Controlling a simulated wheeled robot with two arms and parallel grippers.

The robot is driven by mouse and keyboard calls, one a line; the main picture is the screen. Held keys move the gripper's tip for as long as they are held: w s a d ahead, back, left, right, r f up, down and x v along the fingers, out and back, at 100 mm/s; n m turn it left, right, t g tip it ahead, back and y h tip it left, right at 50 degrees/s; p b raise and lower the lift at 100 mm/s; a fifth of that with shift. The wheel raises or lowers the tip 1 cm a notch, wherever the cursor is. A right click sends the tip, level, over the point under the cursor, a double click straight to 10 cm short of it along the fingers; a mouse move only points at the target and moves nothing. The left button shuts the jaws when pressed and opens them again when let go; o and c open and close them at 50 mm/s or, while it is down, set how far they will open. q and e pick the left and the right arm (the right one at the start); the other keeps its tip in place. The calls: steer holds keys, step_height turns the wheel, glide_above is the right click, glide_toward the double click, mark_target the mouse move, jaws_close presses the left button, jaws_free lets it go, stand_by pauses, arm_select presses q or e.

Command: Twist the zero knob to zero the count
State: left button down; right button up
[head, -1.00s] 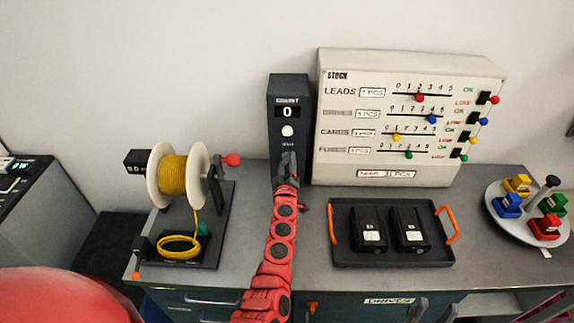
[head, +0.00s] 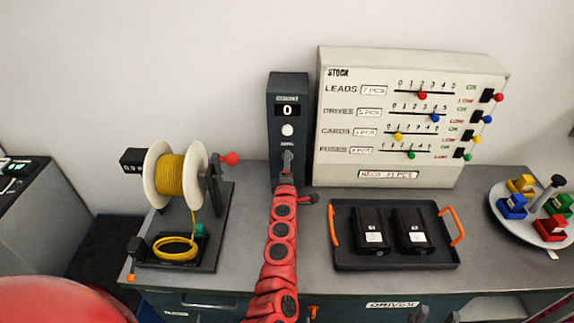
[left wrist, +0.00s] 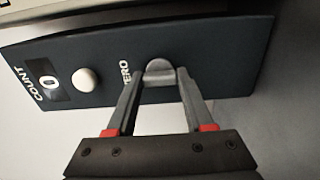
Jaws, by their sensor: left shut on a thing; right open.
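The dark counter box (head: 274,110) stands upright at the back of the bench, its small window reading 0 above a round white button (head: 287,130). In the left wrist view the box (left wrist: 215,55) lies sideways, with the grey zero knob (left wrist: 159,70) beside the lettering "ZERO". My left gripper (head: 287,155) reaches the lower face of the box and hides the knob in the head view. In the wrist view its fingers (left wrist: 160,82) are shut on the knob, one on each side. My right gripper (head: 437,315) barely shows at the bottom edge, open and away from the box.
A white stock board (head: 340,160) with coloured sliders stands close right of the box. A black tray (head: 345,258) with two black units lies in front of it. A yellow wire spool (head: 180,175) stands left. A round plate of coloured blocks (head: 510,215) is far right.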

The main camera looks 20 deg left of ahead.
stand_by(0.5)
arm_select(q)
steer(key=shift+c, duration=1.4)
jaws_free()
steer(key=b+v, duration=0.2)
steer(key=v, duration=1.5)
steer(key=shift+s, duration=0.25)
